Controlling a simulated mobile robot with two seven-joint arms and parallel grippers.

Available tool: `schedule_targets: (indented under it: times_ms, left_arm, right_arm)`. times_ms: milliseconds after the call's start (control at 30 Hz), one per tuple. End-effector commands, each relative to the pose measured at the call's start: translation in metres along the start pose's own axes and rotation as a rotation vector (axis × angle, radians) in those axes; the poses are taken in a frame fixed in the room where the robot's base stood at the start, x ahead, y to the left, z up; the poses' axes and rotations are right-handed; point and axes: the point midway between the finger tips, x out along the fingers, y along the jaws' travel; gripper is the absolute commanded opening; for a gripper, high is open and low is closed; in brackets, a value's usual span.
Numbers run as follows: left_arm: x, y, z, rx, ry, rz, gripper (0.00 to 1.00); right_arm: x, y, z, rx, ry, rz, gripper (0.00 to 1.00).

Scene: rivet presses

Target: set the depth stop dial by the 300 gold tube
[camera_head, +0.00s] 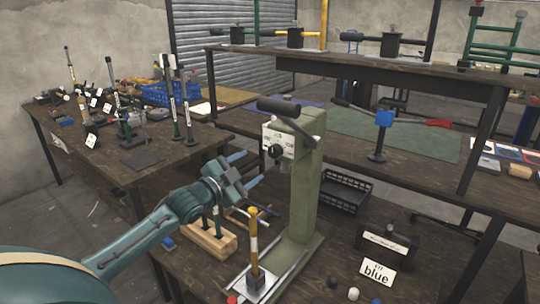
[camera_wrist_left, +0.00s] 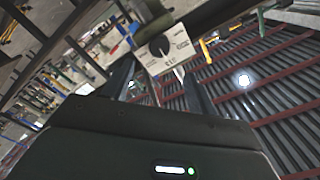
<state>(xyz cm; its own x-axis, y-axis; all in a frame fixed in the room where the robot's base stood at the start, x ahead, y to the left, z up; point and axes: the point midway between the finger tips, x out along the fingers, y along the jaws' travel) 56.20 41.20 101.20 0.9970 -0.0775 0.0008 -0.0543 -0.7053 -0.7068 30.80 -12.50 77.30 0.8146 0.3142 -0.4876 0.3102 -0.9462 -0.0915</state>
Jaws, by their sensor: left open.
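The depth stop dial is a black knob (camera_head: 275,151) on a white plate (camera_head: 284,138) on the green press (camera_head: 305,185). In the left wrist view the knob (camera_wrist_left: 161,48) and its marked plate (camera_wrist_left: 181,44) show ahead, between the fingers. My left gripper (camera_head: 252,168) is open and empty, just left of and below the dial, apart from it. It also shows in the left wrist view (camera_wrist_left: 158,72). An upright tube with gold, white and black bands (camera_head: 253,242) stands on the press base. I cannot read a 300 on it. My right gripper is out of view.
A wooden block (camera_head: 208,242) with upright tools stands left of the press. A black tray (camera_head: 345,192) is behind the press. The left bench (camera_head: 150,178) holds several tools.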

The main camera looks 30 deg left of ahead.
Motion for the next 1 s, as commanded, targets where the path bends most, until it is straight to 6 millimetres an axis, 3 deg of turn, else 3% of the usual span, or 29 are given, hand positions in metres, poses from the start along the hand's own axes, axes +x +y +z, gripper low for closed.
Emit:
schedule_targets:
  times_ms: [500,700,1000]
  left_arm:
    - [0.079,-0.001,-0.001,-0.001,0.001,-0.001,0.58]
    - [0.092,0.001,-0.001,0.000,0.000,0.001,0.58]
    - [0.095,0.001,0.000,0.000,0.000,0.001,0.58]
  right_arm:
    - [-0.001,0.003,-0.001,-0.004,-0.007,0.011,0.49]
    - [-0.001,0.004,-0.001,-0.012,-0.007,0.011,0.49]
    - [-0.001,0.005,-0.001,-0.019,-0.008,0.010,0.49]
